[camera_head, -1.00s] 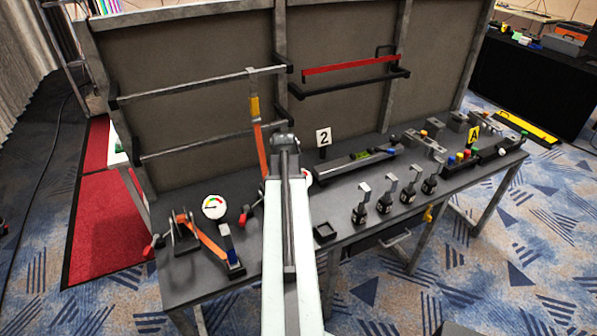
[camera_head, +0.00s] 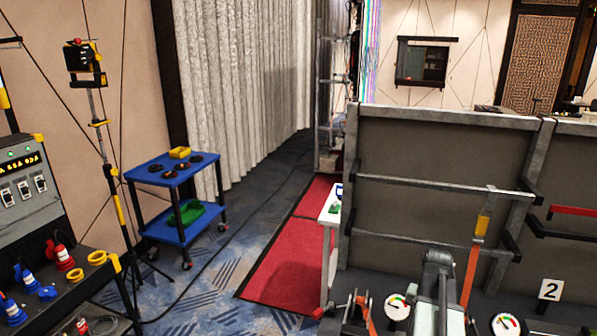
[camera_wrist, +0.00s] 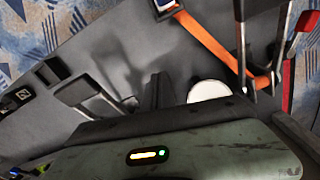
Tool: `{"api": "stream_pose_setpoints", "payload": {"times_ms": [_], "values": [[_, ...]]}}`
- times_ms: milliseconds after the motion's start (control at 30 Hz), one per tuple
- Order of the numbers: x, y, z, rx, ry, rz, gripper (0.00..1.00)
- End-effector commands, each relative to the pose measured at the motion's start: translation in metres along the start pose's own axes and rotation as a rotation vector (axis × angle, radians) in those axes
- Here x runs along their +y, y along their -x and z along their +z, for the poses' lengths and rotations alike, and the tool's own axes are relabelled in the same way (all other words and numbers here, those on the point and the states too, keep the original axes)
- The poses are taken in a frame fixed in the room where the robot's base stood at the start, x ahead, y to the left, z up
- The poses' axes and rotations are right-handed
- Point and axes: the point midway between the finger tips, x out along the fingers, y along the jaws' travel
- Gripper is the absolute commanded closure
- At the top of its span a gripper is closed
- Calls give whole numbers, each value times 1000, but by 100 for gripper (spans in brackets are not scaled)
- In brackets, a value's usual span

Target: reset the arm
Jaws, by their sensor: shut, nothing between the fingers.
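My arm (camera_head: 437,285) rises from the bottom edge in the head view, in front of the grey workbench and its back panel (camera_head: 425,140). Its lower part is cut off by the frame. In the wrist view the dark fingers of my gripper (camera_wrist: 160,88) are together and empty above the grey bench top (camera_wrist: 110,42). An orange strap (camera_wrist: 215,42) and a round white gauge top (camera_wrist: 208,91) lie beyond the fingers. The fingertips cannot be made out in the head view.
A blue cart (camera_head: 178,170), a tripod (camera_head: 100,125) and a control bench (camera_head: 75,290) are at left. Red carpet (camera_head: 285,258) and open floor lie between.

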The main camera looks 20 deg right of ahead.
Motion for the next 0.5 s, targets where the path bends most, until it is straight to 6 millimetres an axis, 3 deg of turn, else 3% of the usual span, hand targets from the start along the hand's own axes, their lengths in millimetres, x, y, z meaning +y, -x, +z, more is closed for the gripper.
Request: {"api": "stream_pose_setpoints", "payload": {"times_ms": [33,200,300,400,500], "values": [[-48,0,14,0,86,0,100],[-178,0,75,0,344,1,100],[-238,0,122,-1,493,1,100],[-287,0,173,-1,636,1,100],[-318,0,218,0,757,1,100]]}}
